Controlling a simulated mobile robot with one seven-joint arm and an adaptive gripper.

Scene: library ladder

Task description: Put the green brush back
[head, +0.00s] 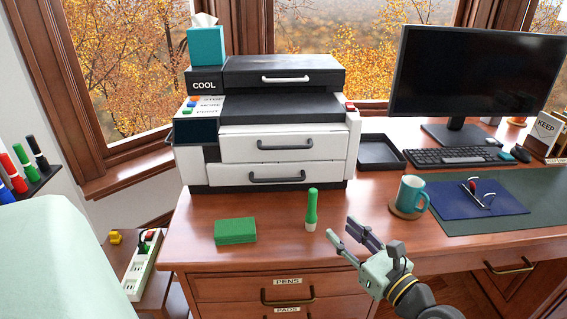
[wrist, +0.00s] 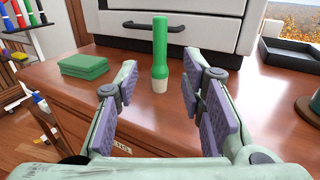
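The green brush (head: 311,208) stands upright on the wooden desk in front of the printer, its green part up and a pale end at the bottom. It also shows in the wrist view (wrist: 160,50), centred ahead between my fingers. My gripper (head: 347,227) is open and empty, to the right of the brush and nearer the desk's front edge, not touching it. In the wrist view the two padded fingers (wrist: 155,95) are spread wide. On the left wall a rack (head: 35,183) holds upright red, green, black and blue marker-like items.
A green stack of pads (head: 235,231) lies left of the brush. The printer (head: 270,150) stands behind. A teal mug (head: 412,194) on a coaster is to the right. Drawers labelled PENS (head: 287,282) and PADS are shut below. A white power strip (head: 141,266) is at lower left.

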